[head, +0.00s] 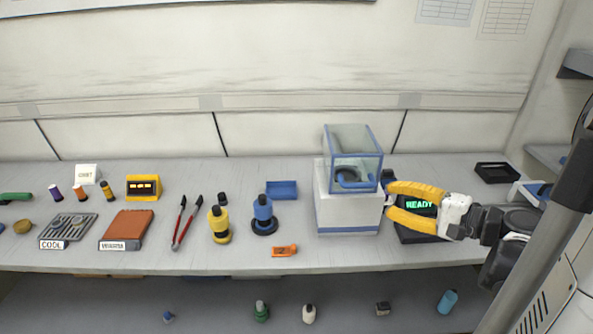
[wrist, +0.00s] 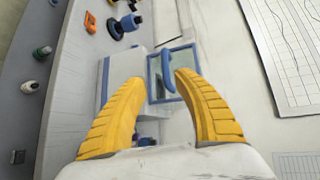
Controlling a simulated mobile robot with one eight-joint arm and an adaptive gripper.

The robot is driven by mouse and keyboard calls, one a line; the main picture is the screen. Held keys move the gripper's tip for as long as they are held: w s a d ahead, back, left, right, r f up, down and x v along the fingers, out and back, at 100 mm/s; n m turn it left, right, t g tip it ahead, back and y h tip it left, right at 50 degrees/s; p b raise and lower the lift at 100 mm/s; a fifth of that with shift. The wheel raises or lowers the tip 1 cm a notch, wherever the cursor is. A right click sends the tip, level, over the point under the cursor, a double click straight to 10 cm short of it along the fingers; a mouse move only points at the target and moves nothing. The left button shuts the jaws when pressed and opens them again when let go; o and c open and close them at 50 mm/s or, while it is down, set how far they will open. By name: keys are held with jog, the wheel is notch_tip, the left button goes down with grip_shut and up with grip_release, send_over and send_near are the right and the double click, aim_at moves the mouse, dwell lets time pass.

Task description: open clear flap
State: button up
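The clear flap (head: 357,172) with its blue frame is at the front of a clear box on a white machine (head: 347,212), right of the bench middle. In the wrist view the blue-framed clear panel (wrist: 184,56) lies beyond my fingertips, with a blue handle (wrist: 167,70) on it. My gripper (head: 388,201) has yellow fingers and is just right of the machine. In the wrist view my gripper (wrist: 158,78) is open and empty. The handle appears near the right fingertip; I cannot tell whether they touch.
A dark unit with a green READY display (head: 420,204) sits behind my fingers. A black tray (head: 497,172) is farther right. A blue spool stand (head: 263,212), a blue tray (head: 282,190) and an orange item (head: 284,250) are left of the machine. Bottles stand on the lower shelf.

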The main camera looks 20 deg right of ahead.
aim_at(363, 187)
jog(key=shift+t, duration=0.5)
jog(key=b+x, duration=0.3)
jog(key=x, duration=0.6)
jog(key=shift+w+a, duration=0.1)
jog(key=shift+w, duration=0.3)
jog(key=shift+r, duration=0.1)
grip_shut()
